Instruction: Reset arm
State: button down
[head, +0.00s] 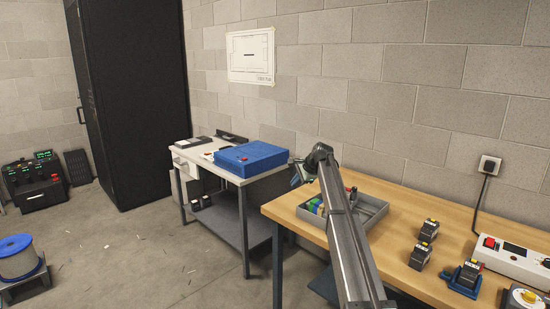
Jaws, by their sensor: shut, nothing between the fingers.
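My arm reaches up from the bottom of the head view, over the wooden table (400,212), and bends at its far end. My gripper (299,178) is small in the view at that far end, beside the table's back left corner. It is shut and empty. Part of it is hidden behind the arm's bend, and its fingertips are hard to make out.
A grey tray (375,214) with coloured items lies under my arm. Black drives with yellow tops (420,257) and a white control box (515,262) stand at right. A side table (207,165) bears a blue case (252,158). Floor between is mostly clear.

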jog(key=s+a+f+m+g+y, duration=0.1)
jog(key=s+a+f, duration=0.15)
jog(key=a, duration=0.75)
jog(key=s+a+f+y, duration=0.1)
jog(key=a+f, duration=0.3)
jog(key=a, duration=0.5)
jog(key=s+d+f+n+g+h, duration=0.1)
jog(key=s+d+f, duration=0.2)
jog(key=s+f, duration=0.6)
jog(key=s+d+f+n+g+h, duration=0.1)
jog(key=s+d+f, duration=0.3)
jog(key=f, duration=0.8)
jog(key=s+d+f+n+g+h, duration=0.1)
jog(key=s+d+f+n, duration=0.15)
jog(key=s+f, duration=0.7)
jog(key=s+d+f+n+g+h, duration=0.15)
jog(key=s+d+f, duration=0.35)
jog(key=s+f, duration=0.65)
jog(key=s+d+f+n+g+h, duration=0.15)
jog(key=s+d+f, duration=0.5)
jog(key=s, duration=0.75)
jog(key=s+d+f+n+g, duration=0.2)
jog(key=s+d+n, duration=0.1)
jog(key=s, duration=1.2)
jog(key=s+d+f+n+g+h, duration=0.1)
jog(key=s+d+f+n+g, duration=0.1)
jog(key=s, duration=1.4)
jog(key=shift+s+d+n+g, duration=0.25)
jog(key=shift+d+n+g, duration=0.3)
jog(key=shift+d+g, duration=0.05)
